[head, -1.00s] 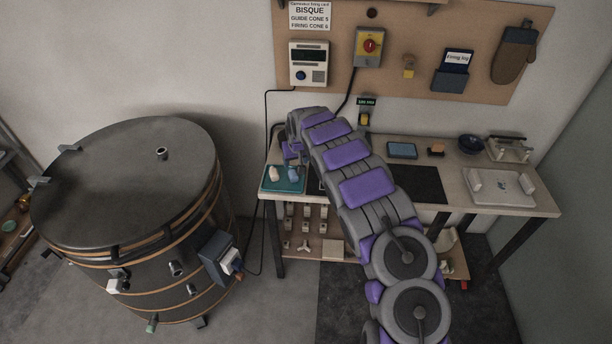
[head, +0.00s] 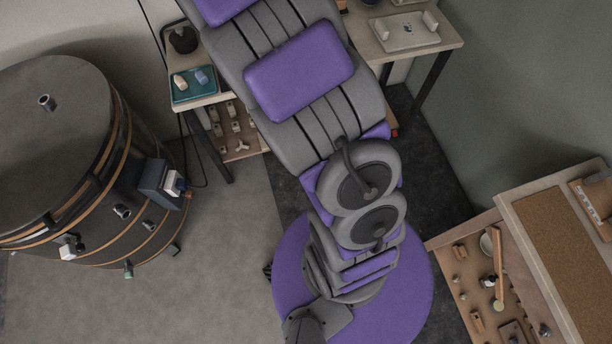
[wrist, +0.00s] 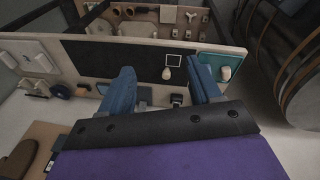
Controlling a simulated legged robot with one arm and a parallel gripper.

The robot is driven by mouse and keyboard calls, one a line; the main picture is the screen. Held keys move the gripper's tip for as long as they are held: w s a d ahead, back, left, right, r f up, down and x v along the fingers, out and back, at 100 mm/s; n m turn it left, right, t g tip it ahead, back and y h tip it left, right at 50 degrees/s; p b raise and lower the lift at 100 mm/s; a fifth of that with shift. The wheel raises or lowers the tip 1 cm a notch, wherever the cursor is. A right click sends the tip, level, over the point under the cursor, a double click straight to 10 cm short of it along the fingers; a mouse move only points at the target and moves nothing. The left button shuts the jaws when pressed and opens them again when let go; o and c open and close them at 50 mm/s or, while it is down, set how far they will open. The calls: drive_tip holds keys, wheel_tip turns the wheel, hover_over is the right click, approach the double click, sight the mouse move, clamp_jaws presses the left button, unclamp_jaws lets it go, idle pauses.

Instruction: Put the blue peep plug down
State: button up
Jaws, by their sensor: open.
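The blue peep plug (head: 201,77) lies on a small teal tray (head: 178,99), beside a cream plug (head: 180,82). In the wrist view, the teal tray (wrist: 237,59) and the cream plug (wrist: 224,73) show just right of my right finger. I cannot make out the blue plug there; the finger may hide it. My gripper (wrist: 162,65) is open, its two blue fingers wide apart over the bench, with nothing held between them. It is out of the head view.
The bench holds a dark mat with a white square outline (wrist: 173,60) and a small pale object (wrist: 165,73). Kiln furniture sits on the shelf (head: 235,153) below. A large round kiln (head: 60,150) stands at left. Another table (head: 560,240) is at lower right.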

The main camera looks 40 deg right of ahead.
drive_tip(key=s+a+r+g+y, duration=0.1)
drive_tip(key=s+a, duration=0.2)
drive_tip(key=s, duration=1.6)
drive_tip(key=s+a+r+n+g+y, duration=0.1)
drive_tip(key=s+a, duration=0.3)
drive_tip(key=s, duration=1.6)
drive_tip(key=shift+a+r+g, duration=0.15)
drive_tip(key=shift+r+g, duration=0.4)
drive_tip(key=shift+g, duration=0.15)
